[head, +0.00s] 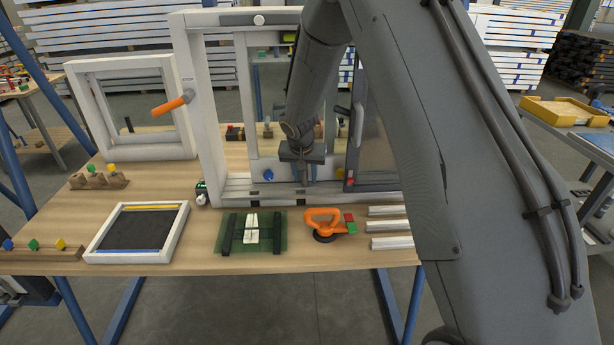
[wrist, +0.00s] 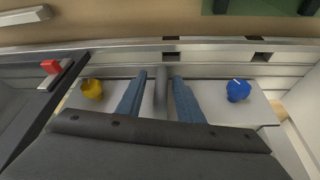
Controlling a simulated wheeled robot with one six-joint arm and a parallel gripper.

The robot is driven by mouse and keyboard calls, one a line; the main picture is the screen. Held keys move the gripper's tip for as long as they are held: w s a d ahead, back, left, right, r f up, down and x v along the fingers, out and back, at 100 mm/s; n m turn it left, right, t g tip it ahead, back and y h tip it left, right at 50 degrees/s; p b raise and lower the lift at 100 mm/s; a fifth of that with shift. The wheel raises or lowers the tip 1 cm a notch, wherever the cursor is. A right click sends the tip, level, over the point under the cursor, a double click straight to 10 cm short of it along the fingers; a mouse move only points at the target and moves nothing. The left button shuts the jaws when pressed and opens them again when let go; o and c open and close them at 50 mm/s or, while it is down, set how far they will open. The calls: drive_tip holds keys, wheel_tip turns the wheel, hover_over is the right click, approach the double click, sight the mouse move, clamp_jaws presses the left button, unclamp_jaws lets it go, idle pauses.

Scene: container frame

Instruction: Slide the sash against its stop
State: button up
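A tall white frame (head: 205,100) stands upright on the wooden bench. Inside it are a pale glazed sash (head: 246,100) on the left and a dark grey sash (head: 372,155) on the right. My gripper (head: 305,174) is low in front of the pale sash. In the wrist view my gripper's blue fingers (wrist: 161,92) stand on both sides of a grey upright bar (wrist: 160,88), with thin gaps; the gripper looks open around it. A blue knob (wrist: 238,90) and a yellow knob (wrist: 92,89) flank the fingers. I cannot tell which part is the stop.
A red block (wrist: 51,67) sits by the dark sash. Along the bench front are a black-filled tray (head: 180,228), a green plate (head: 232,242), an orange suction lifter (head: 323,222) and white strips (head: 388,226). My arm covers the right side.

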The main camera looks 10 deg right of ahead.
drive_tip(key=b+v, duration=0.2)
drive_tip(key=v, duration=0.5)
drive_tip(key=shift+r, duration=0.3)
drive_tip(key=shift+s, duration=0.15)
drive_tip(key=shift+n+g+y, duration=0.3)
drive_tip(key=shift+n+g, duration=0.4)
drive_tip(key=shift+n, duration=0.2)
drive_tip(key=s+d, duration=0.1)
drive_tip(key=s, duration=0.3)
drive_tip(key=s+d+r, duration=0.1)
drive_tip(key=s, duration=0.4)
drive_tip(key=s+d, duration=0.1)
drive_tip(key=s, duration=0.3)
drive_tip(key=shift+s+r, duration=0.3)
drive_tip(key=shift+s, duration=0.05)
drive_tip(key=s+n+g+y, duration=0.1)
drive_tip(key=s+n, duration=0.1)
drive_tip(key=s, duration=1.5)
drive_tip(key=shift+d+f, duration=0.25)
drive_tip(key=shift+d, duration=0.25)
